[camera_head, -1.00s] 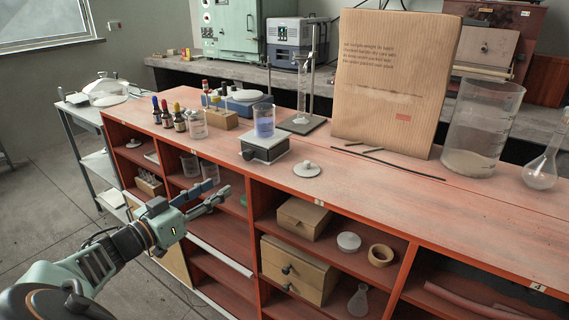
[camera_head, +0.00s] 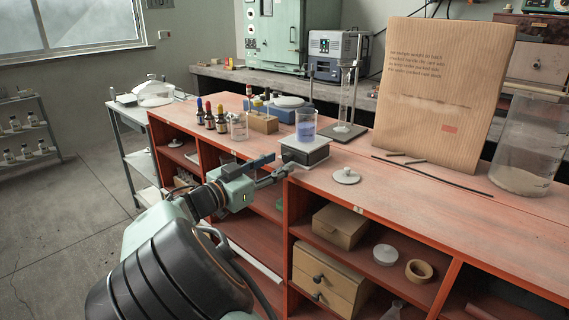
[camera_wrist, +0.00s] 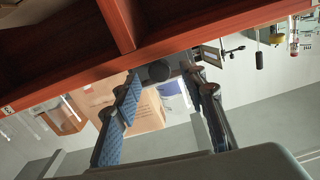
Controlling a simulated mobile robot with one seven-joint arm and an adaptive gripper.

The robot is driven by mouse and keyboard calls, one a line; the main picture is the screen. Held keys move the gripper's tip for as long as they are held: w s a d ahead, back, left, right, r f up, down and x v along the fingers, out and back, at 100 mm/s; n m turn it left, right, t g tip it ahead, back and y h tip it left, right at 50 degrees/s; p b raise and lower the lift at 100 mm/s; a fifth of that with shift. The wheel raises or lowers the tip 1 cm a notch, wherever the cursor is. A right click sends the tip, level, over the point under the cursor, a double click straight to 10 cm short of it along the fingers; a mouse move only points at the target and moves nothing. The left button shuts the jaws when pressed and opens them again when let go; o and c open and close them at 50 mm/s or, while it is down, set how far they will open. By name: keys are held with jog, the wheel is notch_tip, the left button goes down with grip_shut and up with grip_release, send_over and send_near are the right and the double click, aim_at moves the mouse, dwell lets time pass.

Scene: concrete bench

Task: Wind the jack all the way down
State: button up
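The jack (camera_head: 304,153) is a small dark block with a pale top plate near the bench's front edge. A beaker of blue liquid (camera_head: 306,130) stands on its top plate. My gripper (camera_head: 281,164) is at the left front of the jack, its two fingers apart and nothing held. In the wrist view the fingers (camera_wrist: 164,77) are spread wide. A dark round knob (camera_wrist: 158,71) shows between and beyond their tips. I cannot tell whether they touch it. The jack's inner mechanism is not visible.
Dropper bottles (camera_head: 210,118), another beaker (camera_head: 239,126) and a wooden block (camera_head: 263,123) stand left of the jack. A retort stand (camera_head: 344,131) is behind it. A white lid (camera_head: 346,176) lies to its right.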

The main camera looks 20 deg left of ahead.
aim_at(286, 160)
jog(key=shift+x, duration=1.5)
jog(key=shift+c, duration=0.4)
grip_shut()
